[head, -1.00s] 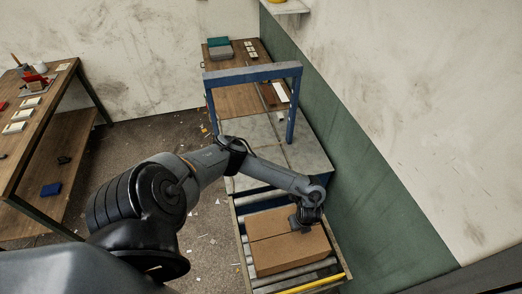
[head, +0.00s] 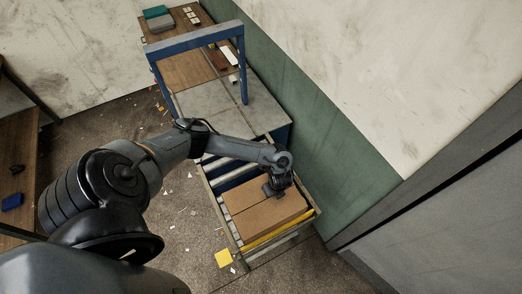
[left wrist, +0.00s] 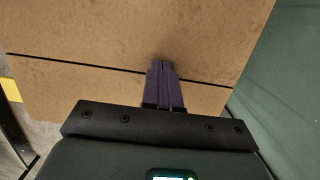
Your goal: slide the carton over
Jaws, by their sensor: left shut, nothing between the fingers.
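The brown carton (head: 258,222) lies flat on the roller conveyor, close to the yellow bar (head: 274,232) at its near end. A dark seam runs across its top. In the left wrist view the carton top (left wrist: 110,40) fills most of the upper picture. My left gripper (head: 278,192) is over the carton's right part. Its purple fingers are together and empty in the left wrist view (left wrist: 162,68), with the tips at or just above the top. I cannot tell whether they touch it. My right gripper is not in view.
Bare rollers (head: 212,178) show behind the carton. A blue frame (head: 194,38) stands over the grey table (head: 210,110) beyond. A green wall (head: 325,160) runs close along the conveyor's right side. A yellow square (head: 223,258) lies on the floor at the front left.

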